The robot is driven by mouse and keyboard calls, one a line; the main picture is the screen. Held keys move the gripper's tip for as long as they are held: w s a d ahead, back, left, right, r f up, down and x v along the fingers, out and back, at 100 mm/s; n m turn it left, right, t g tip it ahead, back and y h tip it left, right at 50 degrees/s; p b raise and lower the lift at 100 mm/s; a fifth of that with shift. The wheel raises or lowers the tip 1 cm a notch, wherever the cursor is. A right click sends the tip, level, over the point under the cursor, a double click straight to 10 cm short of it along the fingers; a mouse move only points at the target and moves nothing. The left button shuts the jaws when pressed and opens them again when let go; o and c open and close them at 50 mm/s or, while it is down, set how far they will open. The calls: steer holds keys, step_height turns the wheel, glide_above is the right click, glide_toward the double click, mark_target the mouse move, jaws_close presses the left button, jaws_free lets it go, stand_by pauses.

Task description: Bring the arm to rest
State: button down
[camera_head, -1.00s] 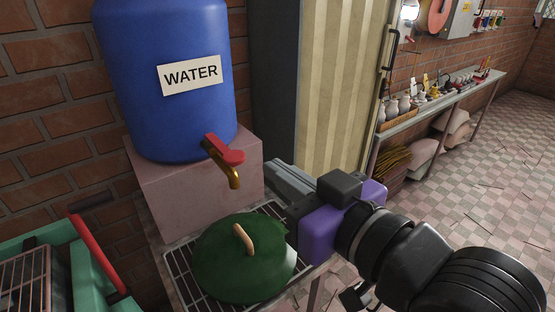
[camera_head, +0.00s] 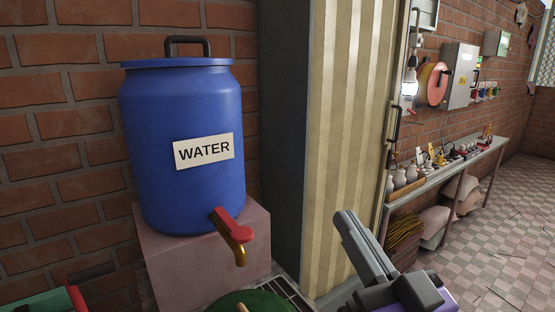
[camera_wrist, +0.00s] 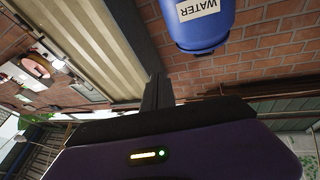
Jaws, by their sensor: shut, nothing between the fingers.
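My gripper (camera_head: 361,245) is at the lower right of the head view, its grey fingers pointing up and to the left in front of the striped metal door. The fingers are together and nothing is between them. In the wrist view my gripper (camera_wrist: 158,80) shows as dark fingers above the purple wrist housing. It touches nothing that I can see. Most of my arm is below the head view.
A blue water barrel (camera_head: 186,150) with a red-handled tap (camera_head: 232,228) stands on a pink block (camera_head: 165,265). A green lid (camera_head: 262,301) shows at the bottom edge. A shelf (camera_head: 445,167) with jars runs along the right wall.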

steer(key=s+d+f+m+h, duration=0.2)
steer(key=s+d+f+h, duration=0.2)
steer(key=s+f, duration=0.3)
steer(key=s+d+f+m+h, duration=0.3)
steer(key=s+d+f+h, duration=0.15)
steer(key=f, duration=0.45)
steer(key=s+d+f+n+g+y, duration=0.1)
steer(key=s+f+g, duration=0.2)
steer(key=s+f, duration=0.4)
steer(key=s+d+f+n+g, duration=0.1)
steer(key=s+f+n+g, duration=0.1)
steer(key=s+f, duration=0.5)
steer(key=s+g, duration=0.1)
steer(key=s, duration=0.5)
steer(key=shift+y, duration=0.35)
